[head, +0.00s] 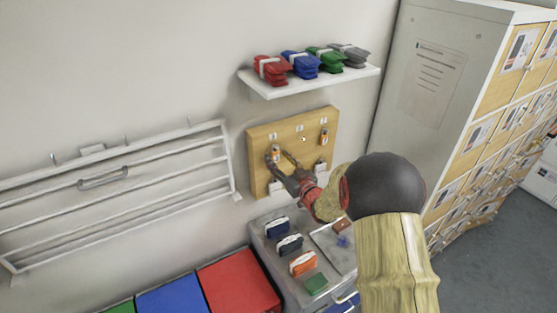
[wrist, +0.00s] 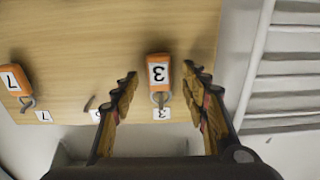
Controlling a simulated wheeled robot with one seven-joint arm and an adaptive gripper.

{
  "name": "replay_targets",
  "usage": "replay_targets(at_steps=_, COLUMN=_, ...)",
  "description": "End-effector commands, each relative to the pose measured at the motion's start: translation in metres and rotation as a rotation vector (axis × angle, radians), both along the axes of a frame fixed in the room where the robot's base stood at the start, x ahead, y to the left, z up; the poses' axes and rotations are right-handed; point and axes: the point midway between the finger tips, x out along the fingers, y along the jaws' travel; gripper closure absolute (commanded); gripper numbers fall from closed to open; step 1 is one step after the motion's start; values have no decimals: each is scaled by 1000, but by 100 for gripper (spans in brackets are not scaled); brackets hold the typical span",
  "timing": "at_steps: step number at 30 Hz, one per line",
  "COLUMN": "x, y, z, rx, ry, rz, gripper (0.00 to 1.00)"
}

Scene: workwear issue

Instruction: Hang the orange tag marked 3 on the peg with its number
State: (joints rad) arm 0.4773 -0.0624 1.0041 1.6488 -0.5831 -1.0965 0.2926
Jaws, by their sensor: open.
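The orange tag marked 3 (wrist: 158,72) hangs by its metal ring at the peg beside the label 3 (wrist: 162,114) on the wooden board (wrist: 110,45). The wrist view is upside down, so the label is above the tag. My gripper (wrist: 165,85) is open, with one finger on each side of the tag and visible gaps between. In the head view my gripper (head: 281,160) is at the left part of the board, just by the orange tag (head: 276,151).
Another orange tag, marked 7 (wrist: 14,80), hangs by the label 7 (wrist: 43,116). A middle peg (wrist: 90,102) is bare. A shelf (head: 310,82) with folded clothes is above the board, a white rack (head: 120,170) to its left, and a grey counter (head: 262,235) below.

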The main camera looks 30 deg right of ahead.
Motion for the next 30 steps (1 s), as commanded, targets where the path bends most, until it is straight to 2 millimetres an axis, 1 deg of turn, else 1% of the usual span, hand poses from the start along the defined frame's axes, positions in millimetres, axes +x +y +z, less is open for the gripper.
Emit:
replay_targets(at_steps=5, x=-24, y=-2, z=0, rx=0, ry=1, rz=-2, gripper=55)
replay_targets(at_steps=12, x=-74, y=-4, z=0, rx=0, ry=1, rz=-3, gripper=55)
replay_targets(at_steps=15, x=-91, y=-4, z=0, rx=0, ry=0, rz=-3, gripper=55)
replay_targets(at_steps=18, x=-104, y=-5, z=0, rx=0, ry=0, rz=-3, gripper=55)
replay_targets(at_steps=23, x=-115, y=-4, z=0, rx=0, ry=0, rz=-1, gripper=55)
replay_targets(at_steps=29, x=-116, y=-4, z=0, rx=-5, ry=0, rz=0, gripper=55)
replay_targets(at_steps=30, x=-117, y=-5, z=-3, rx=-10, ry=12, rz=-3, gripper=55)
